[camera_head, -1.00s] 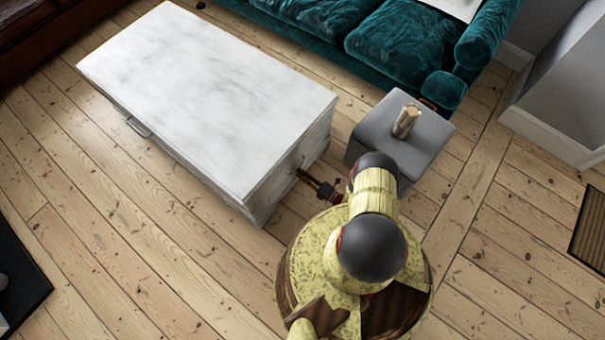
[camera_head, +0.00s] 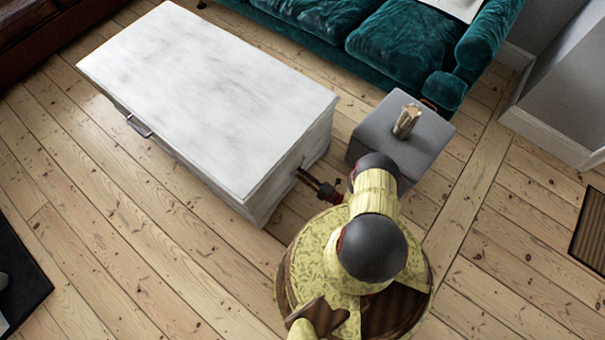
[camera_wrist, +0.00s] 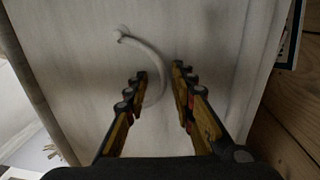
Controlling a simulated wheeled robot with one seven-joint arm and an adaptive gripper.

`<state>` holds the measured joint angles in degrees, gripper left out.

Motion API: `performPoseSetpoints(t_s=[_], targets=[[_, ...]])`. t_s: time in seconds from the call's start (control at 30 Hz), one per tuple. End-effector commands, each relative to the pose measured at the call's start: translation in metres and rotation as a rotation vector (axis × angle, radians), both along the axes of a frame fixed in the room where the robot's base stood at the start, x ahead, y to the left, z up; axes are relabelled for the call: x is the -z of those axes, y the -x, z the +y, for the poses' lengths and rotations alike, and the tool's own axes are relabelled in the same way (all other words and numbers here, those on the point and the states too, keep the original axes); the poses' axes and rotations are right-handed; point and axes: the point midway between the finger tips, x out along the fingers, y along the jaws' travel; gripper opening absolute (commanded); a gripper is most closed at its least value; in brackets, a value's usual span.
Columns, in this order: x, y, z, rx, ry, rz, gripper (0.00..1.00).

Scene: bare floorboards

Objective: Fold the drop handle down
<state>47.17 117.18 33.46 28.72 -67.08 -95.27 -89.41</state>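The white chest (camera_head: 210,90) stands on the floorboards with its end face toward my arm. In the wrist view a curved, pale drop handle (camera_wrist: 157,58) shows on the chest's face (camera_wrist: 75,70). It starts from a small mount at the upper left and bends down to the right, between my fingers. My gripper (camera_wrist: 160,72) is open, one finger on each side of the handle's curve. Whether a finger touches it I cannot tell. In the head view my gripper (camera_head: 304,174) is at the chest's end face, and the handle there is hidden.
Another handle (camera_head: 138,126) is on the chest's long side. A grey block (camera_head: 425,140) with a wooden piece (camera_head: 407,121) on it stands close to the right of my arm. A teal sofa (camera_head: 400,48) is behind.

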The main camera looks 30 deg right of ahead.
Motion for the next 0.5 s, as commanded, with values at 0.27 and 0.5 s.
performPoseSetpoints(t_s=[0.27, 0.5], targets=[[0.003, 0.025, -0.01, 0.006, -0.001, 0.001, 0.25], [0.006, 0.054, -0.021, 0.004, 0.001, 0.0, 0.25]])
